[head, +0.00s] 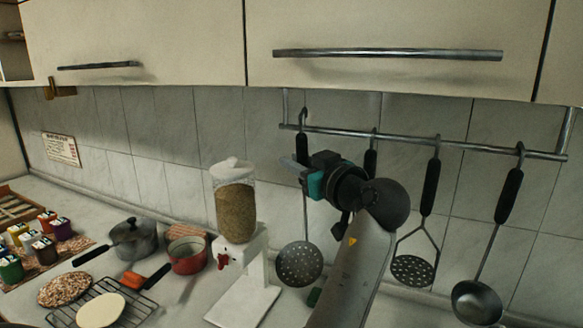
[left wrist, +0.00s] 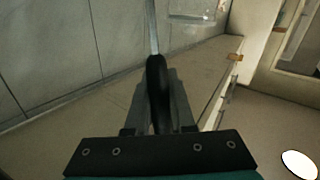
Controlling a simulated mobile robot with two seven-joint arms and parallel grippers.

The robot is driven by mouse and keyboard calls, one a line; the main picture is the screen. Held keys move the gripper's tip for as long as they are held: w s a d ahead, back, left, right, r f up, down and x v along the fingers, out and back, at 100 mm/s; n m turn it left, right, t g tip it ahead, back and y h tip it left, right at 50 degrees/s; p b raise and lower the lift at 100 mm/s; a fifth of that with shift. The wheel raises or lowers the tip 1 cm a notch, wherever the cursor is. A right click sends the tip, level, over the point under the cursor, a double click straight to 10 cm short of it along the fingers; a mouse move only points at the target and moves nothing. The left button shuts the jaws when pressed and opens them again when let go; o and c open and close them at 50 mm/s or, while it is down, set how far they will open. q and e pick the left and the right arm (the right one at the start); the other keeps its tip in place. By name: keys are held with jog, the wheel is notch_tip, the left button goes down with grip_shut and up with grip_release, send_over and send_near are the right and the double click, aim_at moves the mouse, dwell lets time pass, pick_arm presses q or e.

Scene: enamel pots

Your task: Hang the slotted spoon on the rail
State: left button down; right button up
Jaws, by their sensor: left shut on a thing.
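The slotted spoon (head: 299,263) hangs upright, with its round perforated bowl low and its black handle up at the left end of the metal rail (head: 335,130). Its top loop shows at rail height; I cannot tell whether it is over a hook or just in front of the rail. My left gripper (head: 296,165) is at the spoon's handle and shut on it. In the left wrist view the black handle (left wrist: 157,85) lies between my fingers, with the thin metal stem beyond. My right gripper is not in view.
A masher (head: 430,190) and a ladle (head: 476,300) hang to the right; another black handle (head: 370,162) is partly hidden behind my arm. A cabinet (head: 400,25) is above the rail. A grain dispenser (head: 235,205), a red pot (head: 187,256) and a grey pot (head: 135,238) stand left.

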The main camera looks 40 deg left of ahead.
pick_arm(q)
jog(key=w, duration=0.1)
jog(key=b, duration=0.1)
jog(key=w, duration=0.1)
jog(key=shift+w+a+f+b, duration=0.3)
jog(key=shift+a, duration=0.1)
jog(key=shift+w+f+b, duration=0.15)
jog(key=shift+f+b, duration=0.55)
jog(key=shift+f, duration=0.1)
jog(key=shift+a, duration=0.1)
jog(key=c, duration=0.7)
grip_release()
jog(key=shift+f, duration=0.1)
